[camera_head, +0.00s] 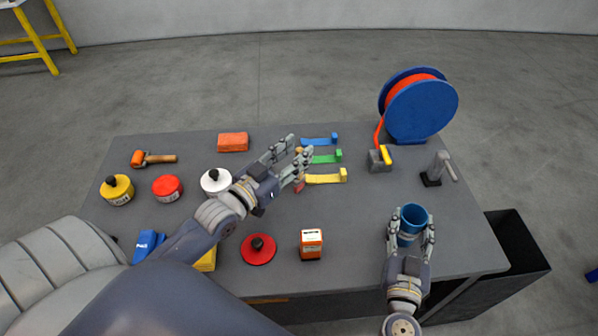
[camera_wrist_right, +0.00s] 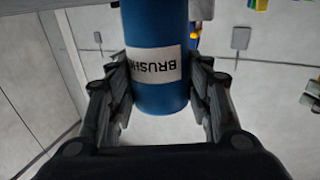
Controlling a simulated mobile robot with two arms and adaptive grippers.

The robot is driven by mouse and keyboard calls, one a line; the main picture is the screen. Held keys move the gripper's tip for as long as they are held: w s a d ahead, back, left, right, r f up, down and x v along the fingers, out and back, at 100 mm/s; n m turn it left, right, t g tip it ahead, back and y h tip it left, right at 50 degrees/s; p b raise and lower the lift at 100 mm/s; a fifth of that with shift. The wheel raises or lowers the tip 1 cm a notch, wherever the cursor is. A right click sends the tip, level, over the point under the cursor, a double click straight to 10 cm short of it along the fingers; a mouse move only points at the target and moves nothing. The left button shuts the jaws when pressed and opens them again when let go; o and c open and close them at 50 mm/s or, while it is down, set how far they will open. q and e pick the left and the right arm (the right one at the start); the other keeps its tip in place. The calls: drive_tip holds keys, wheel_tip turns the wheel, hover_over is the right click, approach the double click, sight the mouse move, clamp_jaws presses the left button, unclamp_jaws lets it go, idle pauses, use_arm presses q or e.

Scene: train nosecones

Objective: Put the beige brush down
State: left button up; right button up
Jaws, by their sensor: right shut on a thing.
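No beige brush can be made out clearly. My left gripper (camera_head: 299,147) is above the middle of the table, fingers apart, with nothing clearly held. Just right of it lie a blue strip-like item (camera_head: 320,141), a green one (camera_head: 327,158) and a yellow one (camera_head: 326,178), each with a raised right end. Small orange-brown and reddish bits show by its fingers; what they belong to is unclear. My right gripper (camera_head: 411,236) is shut on a blue cup (camera_head: 413,215) at the table's front right. In the right wrist view the cup (camera_wrist_right: 160,95) has a white label reading "BRUSH", partly cut off.
The grey table (camera_head: 365,215) also holds a blue reel (camera_head: 425,108), a grey tool (camera_head: 438,168), an orange-labelled box (camera_head: 311,244), a red lid (camera_head: 259,250), several cans and an orange block (camera_head: 233,142). A black bin (camera_head: 515,250) stands at right.

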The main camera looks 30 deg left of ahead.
use_arm(q)
drive_tip(key=shift+w+d, duration=0.15)
drive_tip(key=shift+w, duration=0.75)
clamp_jaws()
